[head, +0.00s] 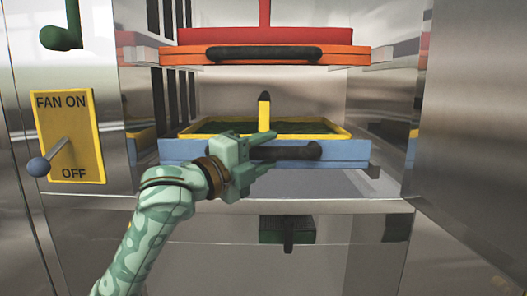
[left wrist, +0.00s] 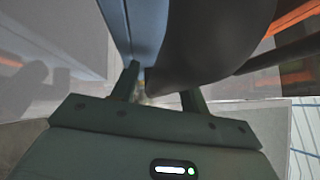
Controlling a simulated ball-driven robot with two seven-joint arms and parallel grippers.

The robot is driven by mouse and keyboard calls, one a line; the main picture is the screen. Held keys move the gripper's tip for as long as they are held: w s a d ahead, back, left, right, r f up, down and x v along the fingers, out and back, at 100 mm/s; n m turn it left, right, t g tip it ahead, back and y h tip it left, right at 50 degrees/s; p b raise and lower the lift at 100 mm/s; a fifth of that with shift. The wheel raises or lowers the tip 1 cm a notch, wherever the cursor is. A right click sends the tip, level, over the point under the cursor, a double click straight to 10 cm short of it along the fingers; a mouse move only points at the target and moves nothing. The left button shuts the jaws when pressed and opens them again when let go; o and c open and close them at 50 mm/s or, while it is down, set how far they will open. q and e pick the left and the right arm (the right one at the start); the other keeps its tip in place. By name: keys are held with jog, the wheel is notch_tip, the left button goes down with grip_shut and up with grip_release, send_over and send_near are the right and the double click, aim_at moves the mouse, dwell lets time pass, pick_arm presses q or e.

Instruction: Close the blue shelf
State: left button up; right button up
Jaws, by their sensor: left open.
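The blue shelf (head: 347,157) is a drawer-like tray front with a black bar handle (head: 300,152), low in the steel cabinet. It carries a yellow-rimmed tray (head: 335,130) with a dark green inside. It sticks out from the cabinet opening. My left gripper (head: 267,152) is open at the handle's left part, one finger above and one below the bar. In the left wrist view, the blue front (left wrist: 138,28) and the dark handle (left wrist: 205,40) loom close at the fingertips (left wrist: 160,85). Contact is unclear. My right gripper is out of view.
An orange shelf (head: 360,50) with a black handle and a red piece sits above. A yellow fan switch panel (head: 85,110) with a blue-knobbed lever is at the left. A steel panel (head: 475,120) stands at the right. A dark green block (head: 287,230) is below.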

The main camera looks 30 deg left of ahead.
pick_arm(q)
jog(key=shift+w, duration=0.1)
grip_shut()
jog(key=w, duration=0.1)
jog(key=w+a, duration=0.2)
jog(key=shift+w+a, duration=0.25)
jog(key=shift+w, duration=0.15)
jog(key=shift+s+d+r, duration=0.1)
grip_release()
jog(key=shift+w, duration=0.3)
jog(key=b+v, duration=0.8)
jog(key=v, duration=0.8)
jog(key=shift+s, duration=0.15)
